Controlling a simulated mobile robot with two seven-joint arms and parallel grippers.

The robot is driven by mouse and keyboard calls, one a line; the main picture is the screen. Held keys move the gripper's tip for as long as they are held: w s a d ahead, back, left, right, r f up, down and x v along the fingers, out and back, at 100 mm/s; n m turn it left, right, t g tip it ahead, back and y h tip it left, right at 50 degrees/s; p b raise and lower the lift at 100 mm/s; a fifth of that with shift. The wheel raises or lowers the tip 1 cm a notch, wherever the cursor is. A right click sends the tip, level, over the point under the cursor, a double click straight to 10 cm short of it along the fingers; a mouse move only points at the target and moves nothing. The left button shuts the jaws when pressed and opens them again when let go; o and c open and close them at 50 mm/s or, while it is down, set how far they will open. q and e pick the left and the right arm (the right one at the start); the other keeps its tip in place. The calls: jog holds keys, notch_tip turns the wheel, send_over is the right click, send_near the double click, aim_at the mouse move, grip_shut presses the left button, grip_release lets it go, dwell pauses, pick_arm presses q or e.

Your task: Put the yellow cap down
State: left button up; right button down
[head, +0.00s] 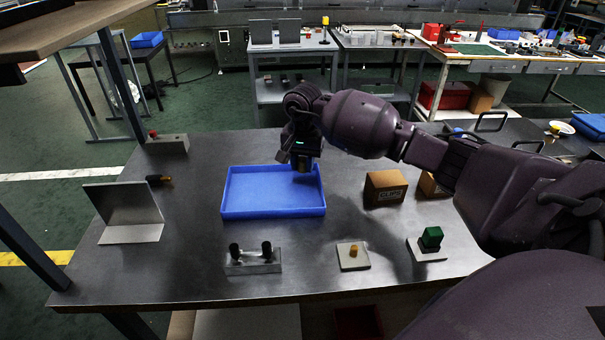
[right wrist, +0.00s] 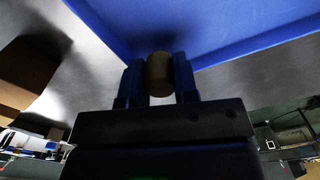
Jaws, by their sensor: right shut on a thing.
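My right gripper (head: 302,165) is over the far right corner of the blue tray (head: 272,211). In the right wrist view its two fingers (right wrist: 160,82) are shut on a short dull yellow-brown cylinder, the yellow cap (right wrist: 160,66), which is in shadow. The blue tray also shows in that view (right wrist: 245,28), beyond the cap. In the head view the cap is hidden by the gripper. I cannot tell whether the cap touches the tray. The tray looks empty. My left gripper is not in view.
A grey plate with an orange-yellow peg (head: 353,250) and a green block on a plate (head: 431,238) are at the front right. A cardboard box (head: 385,188) stands right of the tray. A block with two black knobs (head: 253,261) is in front; a bent metal plate (head: 125,213) stands left.

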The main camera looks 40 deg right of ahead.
aim_at(303, 182)
jog(key=shift+f, duration=1.8)
jog(key=shift+f, duration=0.2)
jog(key=c, duration=0.9)
grip_release()
jog(key=shift+r, duration=0.15)
